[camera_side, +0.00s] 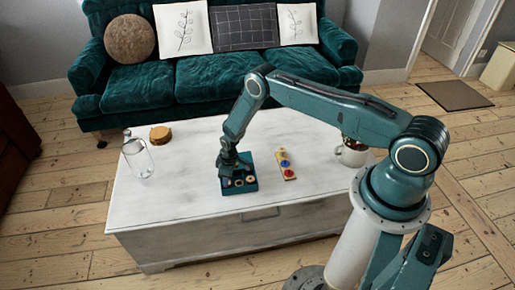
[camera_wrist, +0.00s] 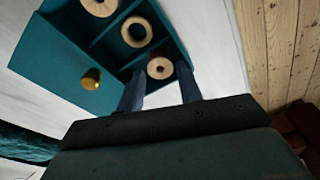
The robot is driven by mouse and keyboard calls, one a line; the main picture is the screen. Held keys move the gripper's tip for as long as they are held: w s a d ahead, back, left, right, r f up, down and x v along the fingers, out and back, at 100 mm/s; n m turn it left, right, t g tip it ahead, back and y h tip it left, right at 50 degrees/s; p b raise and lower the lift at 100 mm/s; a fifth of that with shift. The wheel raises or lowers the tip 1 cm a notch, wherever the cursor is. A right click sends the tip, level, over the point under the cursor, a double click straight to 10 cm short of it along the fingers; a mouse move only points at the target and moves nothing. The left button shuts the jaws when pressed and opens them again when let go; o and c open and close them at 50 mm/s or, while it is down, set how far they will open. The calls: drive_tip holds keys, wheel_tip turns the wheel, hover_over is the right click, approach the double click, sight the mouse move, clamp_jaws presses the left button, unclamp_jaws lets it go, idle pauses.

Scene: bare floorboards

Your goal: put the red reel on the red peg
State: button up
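A teal box (camera_side: 240,189) with compartments stands on the white chest; it also shows in the wrist view (camera_wrist: 122,62). Several pale, ring-shaped reels sit in its compartments. The reel nearest my fingers (camera_wrist: 160,68) has a reddish centre; the colours of the other reels (camera_wrist: 137,32) are not clear. My gripper (camera_wrist: 161,80) is open, pointing down at the box, with one finger on each side of the nearest reel. Whether the fingers touch it I cannot tell.
A brass knob (camera_wrist: 91,78) stands up from the box. A clear glass vessel (camera_side: 138,158) and a round yellow-brown object (camera_side: 160,135) are on the left of the white chest (camera_side: 190,205).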

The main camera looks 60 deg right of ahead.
drive_tip(key=shift+w+a+f, duration=0.1)
drive_tip(key=shift+f, duration=0.95)
drive_tip(key=shift+c, duration=0.3)
drive_tip(key=c, duration=0.6)
